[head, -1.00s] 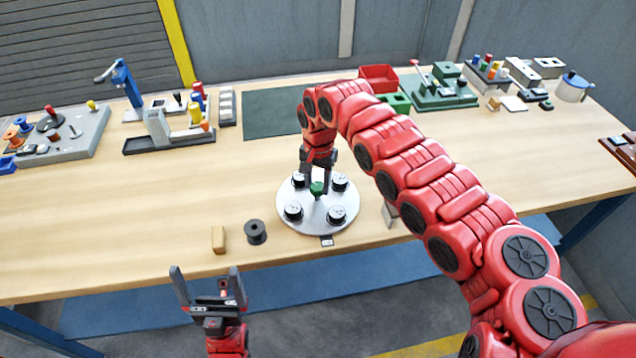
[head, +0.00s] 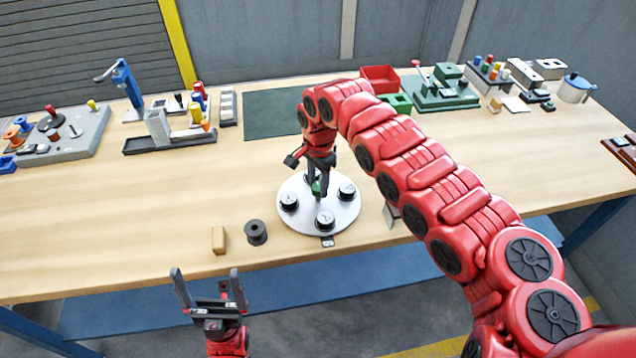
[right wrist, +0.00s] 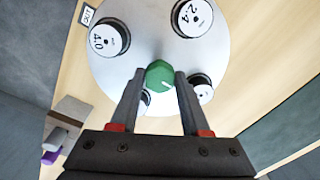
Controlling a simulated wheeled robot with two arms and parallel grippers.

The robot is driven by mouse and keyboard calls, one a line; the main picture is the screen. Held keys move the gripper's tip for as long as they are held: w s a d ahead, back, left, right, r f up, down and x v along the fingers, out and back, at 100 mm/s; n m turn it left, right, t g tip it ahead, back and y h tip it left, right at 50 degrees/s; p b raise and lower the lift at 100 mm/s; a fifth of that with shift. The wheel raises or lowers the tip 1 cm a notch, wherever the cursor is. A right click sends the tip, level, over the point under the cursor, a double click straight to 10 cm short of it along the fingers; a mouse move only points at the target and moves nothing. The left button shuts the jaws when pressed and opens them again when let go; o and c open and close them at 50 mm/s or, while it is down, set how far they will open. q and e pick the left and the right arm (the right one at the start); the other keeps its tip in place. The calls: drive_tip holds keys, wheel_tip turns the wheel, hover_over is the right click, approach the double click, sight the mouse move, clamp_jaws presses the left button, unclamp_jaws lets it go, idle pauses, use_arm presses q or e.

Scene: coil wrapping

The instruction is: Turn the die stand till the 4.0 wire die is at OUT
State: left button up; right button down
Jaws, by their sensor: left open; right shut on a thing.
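The die stand (head: 300,222) is a round pale plate with black-sided, white-topped dies and a green knob (right wrist: 160,75) in its middle. My right gripper (right wrist: 157,78) is over the stand, its fingers shut on the knob from both sides. In the right wrist view the 4.0 wire die (right wrist: 108,38) lies beside the OUT label (right wrist: 87,15), nearly in line with it from the knob. The 2.4 die (right wrist: 193,17) is to its right. Two other dies are partly hidden by the fingers. The OUT tag also shows at the stand's front (head: 327,241). My left gripper (head: 209,292) is open and empty before the table's front edge.
A dark spool (head: 256,232) and a tan block (head: 218,240) stand left of the stand. A grey bench fixture (head: 168,140) and a green mat (head: 284,113) lie further back.

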drive_tip(key=shift+m, duration=0.3)
idle(0.5)
drive_tip(key=shift+c, duration=1.9)
unclamp_jaws()
drive_tip(key=shift+r, duration=0.1)
drive_tip(key=shift+r, duration=0.25)
wheel_tip(320, 180, up, 11)
drive_tip(key=b, duration=0.3)
wheel_tip(320, 180, up, 6)
drive_tip(key=p, duration=0.3)
hover_over(318, 187)
drive_tip(key=shift+s+d+f, duration=0.1)
drive_tip(key=shift+d, duration=0.05)
